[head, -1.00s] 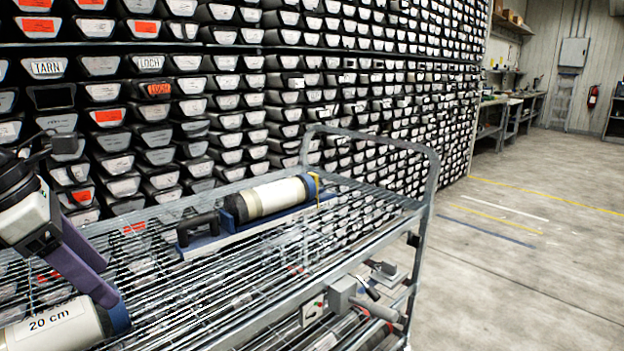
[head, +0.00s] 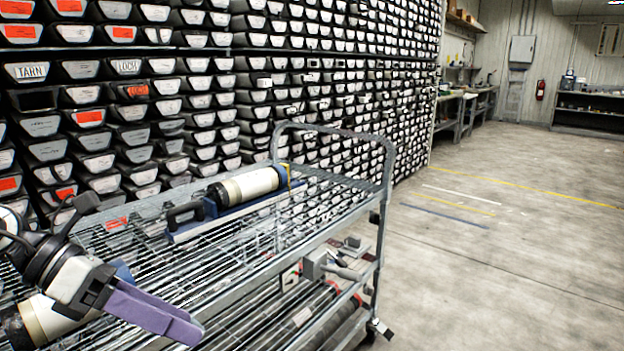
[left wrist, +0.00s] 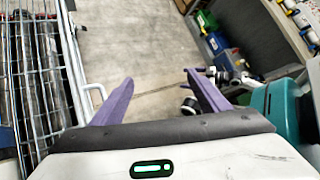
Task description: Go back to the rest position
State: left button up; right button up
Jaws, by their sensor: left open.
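My left gripper (head: 150,312) is at the lower left of the head view, with its purple fingers pointing right and down over the cart. In the left wrist view its two fingers (left wrist: 160,95) stand wide apart with nothing between them, above bare floor. A cream core liner with a blue end (head: 48,318) lies on the cart behind and below the gripper, partly hidden by it. A second cream liner (head: 248,186) rests in a blue cradle (head: 212,222) on the cart's top shelf. My right gripper is not seen.
The wire cart (head: 330,205) has a raised end handle (head: 350,137) and a lower shelf holding tubes. A rack of labelled trays (head: 290,60) stands behind it. The floor (head: 500,270) right of the cart is clear. A blue bin (left wrist: 216,43) shows in the left wrist view.

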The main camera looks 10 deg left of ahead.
pick_arm(q)
jog(key=w+d+r+n+t+h+p, duration=0.15)
jog(key=d+n+t+h, duration=0.25)
jog(key=d+n+h, duration=0.6)
jog(key=w+a+f+n+t+y+p, duration=0.1)
jog(key=a+f+n+t+y, duration=0.1)
jog(key=f+n+t+y, duration=0.55)
jog(key=w+a+f+n+t+y+p, duration=0.2)
jog(key=f+n+t+y, duration=0.15)
jog(key=n, duration=0.75)
jog(key=s+a+f+n+g+y, duration=0.1)
jog(key=s+f+n+g+y, duration=0.15)
jog(key=f+n, duration=0.2)
jog(key=s+f+n+g+y, duration=0.1)
jog(key=s+f+n+y, duration=0.15)
jog(key=f, duration=0.35)
jog(key=s+d+f+n+g+y+p, duration=0.1)
jog(key=s+f+n+g, duration=0.4)
jog(key=s+f, duration=0.7)
jog(key=shift+s+d+f+n+p, duration=0.3)
jog(key=shift+s+d+n, duration=0.2)
jog(key=shift+s, duration=0.55)
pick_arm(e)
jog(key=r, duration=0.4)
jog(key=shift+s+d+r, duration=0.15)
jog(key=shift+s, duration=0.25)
pick_arm(q)
jog(key=shift+g, duration=0.25)
